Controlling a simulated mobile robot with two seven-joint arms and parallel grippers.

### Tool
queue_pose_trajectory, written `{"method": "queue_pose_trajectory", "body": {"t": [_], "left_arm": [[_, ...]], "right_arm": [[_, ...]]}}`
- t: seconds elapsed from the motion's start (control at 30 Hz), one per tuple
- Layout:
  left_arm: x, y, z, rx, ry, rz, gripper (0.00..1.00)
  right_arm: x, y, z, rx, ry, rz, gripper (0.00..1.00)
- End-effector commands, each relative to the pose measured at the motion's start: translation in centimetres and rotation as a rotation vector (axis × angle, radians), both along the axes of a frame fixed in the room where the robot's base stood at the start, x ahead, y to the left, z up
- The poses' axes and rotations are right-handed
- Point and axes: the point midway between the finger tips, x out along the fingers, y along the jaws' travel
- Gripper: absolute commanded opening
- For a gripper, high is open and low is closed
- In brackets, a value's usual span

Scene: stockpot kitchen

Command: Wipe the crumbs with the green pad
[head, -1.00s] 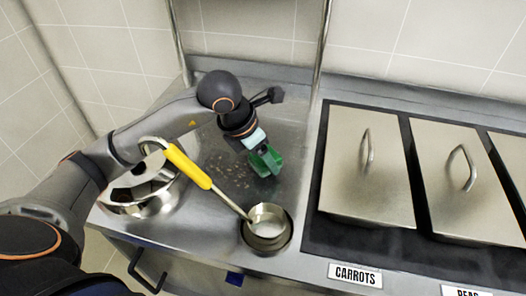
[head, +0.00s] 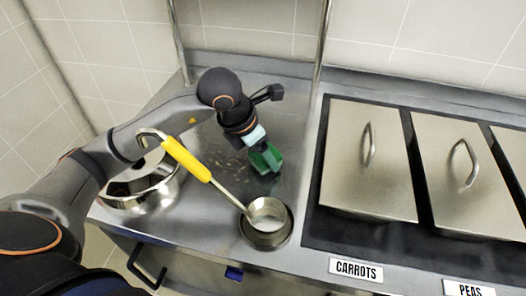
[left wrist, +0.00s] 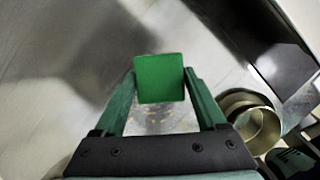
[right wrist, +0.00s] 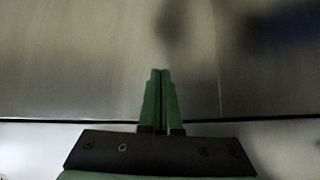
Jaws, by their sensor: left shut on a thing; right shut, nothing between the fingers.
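My left gripper (left wrist: 160,92) is shut on the green pad (left wrist: 159,78), which sits between its fingertips. In the head view the left gripper (head: 262,154) points down at the steel counter (head: 205,225), with the pad low at or just above the surface; contact is unclear. Small brownish crumbs (head: 236,162) lie on the counter just left of the gripper. Specks also show beneath the pad in the left wrist view (left wrist: 158,116). My right gripper (right wrist: 161,72) is shut and empty, before a blurred steel surface; it is outside the head view.
A ladle with a yellow handle (head: 186,158) rests in a small steel pot (head: 266,238) at the counter's front edge. A large steel stockpot (head: 140,192) stands left, partly behind my arm. Lidded pans (head: 365,180) marked CARROTS and PEAS are right. A post (head: 318,60) rises behind.

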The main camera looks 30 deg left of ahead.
Motion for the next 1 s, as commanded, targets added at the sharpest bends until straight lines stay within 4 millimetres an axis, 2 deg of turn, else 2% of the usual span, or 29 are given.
{"method": "queue_pose_trajectory", "body": {"t": [1.0], "left_arm": [[-0.1, -0.2, -2.5, -0.003, 0.006, -0.003, 0.29]], "right_arm": [[-0.1, -0.1, -2.2, -0.001, 0.003, -0.001, 0.0]]}}
